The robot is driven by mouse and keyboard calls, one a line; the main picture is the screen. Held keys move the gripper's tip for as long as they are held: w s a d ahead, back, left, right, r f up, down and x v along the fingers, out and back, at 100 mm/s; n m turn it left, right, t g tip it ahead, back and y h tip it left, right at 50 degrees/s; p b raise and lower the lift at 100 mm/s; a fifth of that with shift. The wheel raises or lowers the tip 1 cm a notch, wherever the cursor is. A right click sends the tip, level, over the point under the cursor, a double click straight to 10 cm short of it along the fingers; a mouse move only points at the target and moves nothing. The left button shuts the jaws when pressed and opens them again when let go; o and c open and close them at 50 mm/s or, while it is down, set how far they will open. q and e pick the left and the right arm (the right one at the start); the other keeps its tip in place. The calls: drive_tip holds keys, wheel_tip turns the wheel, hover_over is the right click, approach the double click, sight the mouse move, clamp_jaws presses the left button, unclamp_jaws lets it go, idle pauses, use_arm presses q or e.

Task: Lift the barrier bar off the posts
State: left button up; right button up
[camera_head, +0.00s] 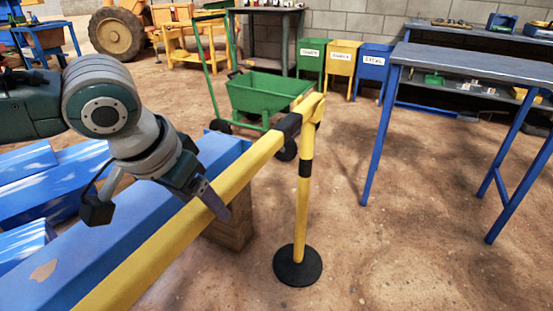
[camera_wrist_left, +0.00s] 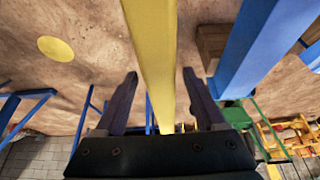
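The yellow barrier bar (camera_head: 165,248) runs from the bottom left up to a yellow post (camera_head: 303,205) with a black band and a round black base (camera_head: 297,266). The bar's far end, with a black band, sits at the post's top. The other post is out of view. My left gripper (camera_head: 212,198) is at the bar, short of the post, with one finger crossing over it. In the left wrist view the bar (camera_wrist_left: 155,45) passes between the two open fingers (camera_wrist_left: 160,78), with a gap on each side. My right gripper is not in view.
A blue beam (camera_head: 105,225) lies beside the bar, with a wooden block (camera_head: 232,225) near its end. A green cart (camera_head: 265,92) stands behind the post. A blue-legged table (camera_head: 480,62) stands at right. The dirt floor between post and table is clear.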

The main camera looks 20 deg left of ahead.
use_arm(q)
clamp_jaws()
idle(0.3)
idle(0.9)
